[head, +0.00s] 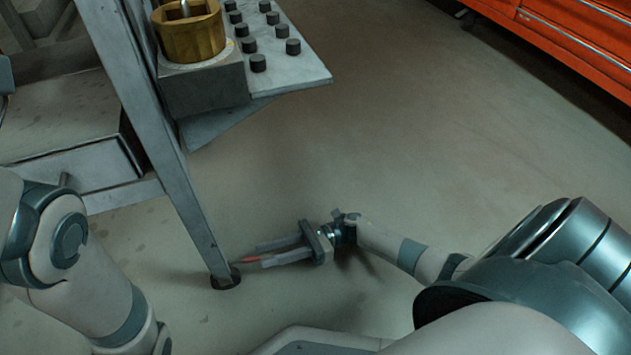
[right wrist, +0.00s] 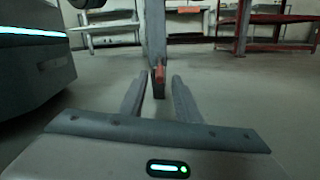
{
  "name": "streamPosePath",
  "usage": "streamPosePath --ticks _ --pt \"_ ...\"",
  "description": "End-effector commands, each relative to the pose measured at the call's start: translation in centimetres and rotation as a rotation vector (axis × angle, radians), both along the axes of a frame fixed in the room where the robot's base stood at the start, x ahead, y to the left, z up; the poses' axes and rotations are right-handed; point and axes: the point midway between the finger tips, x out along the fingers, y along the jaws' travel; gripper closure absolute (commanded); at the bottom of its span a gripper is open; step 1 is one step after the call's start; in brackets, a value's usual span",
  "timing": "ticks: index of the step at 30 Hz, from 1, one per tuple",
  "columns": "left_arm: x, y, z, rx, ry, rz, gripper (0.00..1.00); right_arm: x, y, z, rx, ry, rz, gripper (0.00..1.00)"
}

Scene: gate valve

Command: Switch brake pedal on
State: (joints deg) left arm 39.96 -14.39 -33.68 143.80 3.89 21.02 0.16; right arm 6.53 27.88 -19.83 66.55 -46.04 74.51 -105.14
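The brake pedal is a small red part (head: 250,259) low near the foot of the grey metal leg in the head view. It also shows in the right wrist view (right wrist: 159,74), upright in front of the leg, seen between my finger tips. My right gripper (head: 261,255) is low over the floor, pointing left at the pedal. Its two fingers are apart, with nothing clearly gripped between them. Whether a finger touches the pedal I cannot tell. My left arm shows at the left of the head view, but its gripper is out of frame.
The grey leg (head: 165,140) ends in a dark foot (head: 226,279) on the floor. Above stands a panel with black knobs (head: 289,47) and a brass valve part (head: 189,32). A red cabinet (head: 575,45) is at the upper right. The middle floor is clear.

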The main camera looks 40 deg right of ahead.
Motion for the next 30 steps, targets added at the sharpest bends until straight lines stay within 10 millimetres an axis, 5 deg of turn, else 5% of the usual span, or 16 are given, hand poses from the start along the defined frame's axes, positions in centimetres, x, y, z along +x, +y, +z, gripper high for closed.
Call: streamPosePath --ticks 15,30 --pt "0.3 0.2 0.5 -0.010 0.010 0.003 0.69 -2.3 -9.8 -0.9 -0.002 0.002 -0.001 0.70" --pt "0.4 0.1 0.4 -0.006 0.015 0.004 0.69 -3.0 -12.0 -1.1 0.001 0.000 0.000 0.70"
